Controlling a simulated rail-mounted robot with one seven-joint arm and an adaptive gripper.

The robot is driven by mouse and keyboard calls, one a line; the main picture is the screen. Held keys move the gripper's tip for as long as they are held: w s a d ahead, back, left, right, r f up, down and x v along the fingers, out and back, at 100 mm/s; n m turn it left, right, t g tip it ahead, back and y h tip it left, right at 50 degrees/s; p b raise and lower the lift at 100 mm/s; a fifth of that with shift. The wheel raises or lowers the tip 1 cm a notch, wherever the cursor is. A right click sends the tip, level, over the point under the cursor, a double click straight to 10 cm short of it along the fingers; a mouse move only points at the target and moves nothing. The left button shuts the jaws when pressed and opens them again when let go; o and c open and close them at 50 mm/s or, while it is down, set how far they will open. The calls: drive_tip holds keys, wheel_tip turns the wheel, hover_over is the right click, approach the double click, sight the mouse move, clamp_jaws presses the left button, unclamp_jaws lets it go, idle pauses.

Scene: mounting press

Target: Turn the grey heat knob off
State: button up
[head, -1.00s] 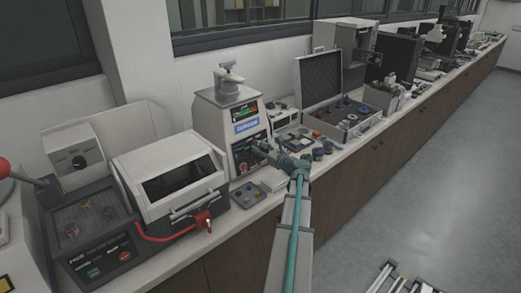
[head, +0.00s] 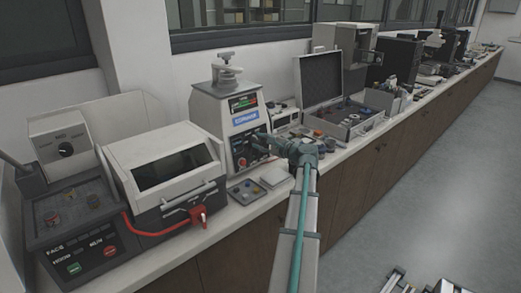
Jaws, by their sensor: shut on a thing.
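The mounting press (head: 205,118) is a pale upright machine with a blue label and a dark lower control panel (head: 240,154). My gripper (head: 257,139) is at the right part of that panel, with my arm reaching up to it from below. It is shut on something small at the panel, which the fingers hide. The grey heat knob is not clearly visible, and its pointer position cannot be read. A small red control shows at the lower left of the panel.
Left of the press stands a white-lidded machine (head: 165,155) with a red handle (head: 198,216) at its front. A small tray (head: 246,191) lies in front of the press. An open case (head: 345,122) stands to the right. The floor at right is mostly clear.

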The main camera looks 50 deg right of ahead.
drive_tip(key=n+b, duration=0.1)
drive_tip(key=n, duration=0.1)
drive_tip(key=n+b, duration=0.2)
drive_tip(key=shift+d+f+g+y, duration=0.1)
drive_tip(key=shift+g+y, duration=0.2)
drive_tip(key=n+b, duration=0.2)
drive_tip(key=n, duration=0.1)
drive_tip(key=shift+n+g+b, duration=0.3)
drive_tip(key=shift+n, duration=0.1)
drive_tip(key=n+b, duration=0.2)
drive_tip(key=n, duration=0.2)
drive_tip(key=shift+r+g+b, duration=0.2)
drive_tip(key=shift+g+b, duration=0.15)
drive_tip(key=shift+g, duration=0.05)
drive_tip(key=shift+r+n+b, duration=0.15)
drive_tip(key=shift+n+b, duration=0.5)
drive_tip(key=shift+n, duration=0.35)
drive_tip(key=o, duration=1.2)
drive_tip(key=shift+c, duration=0.2)
drive_tip(key=v, duration=1.2)
drive_tip(key=shift+r, duration=0.25)
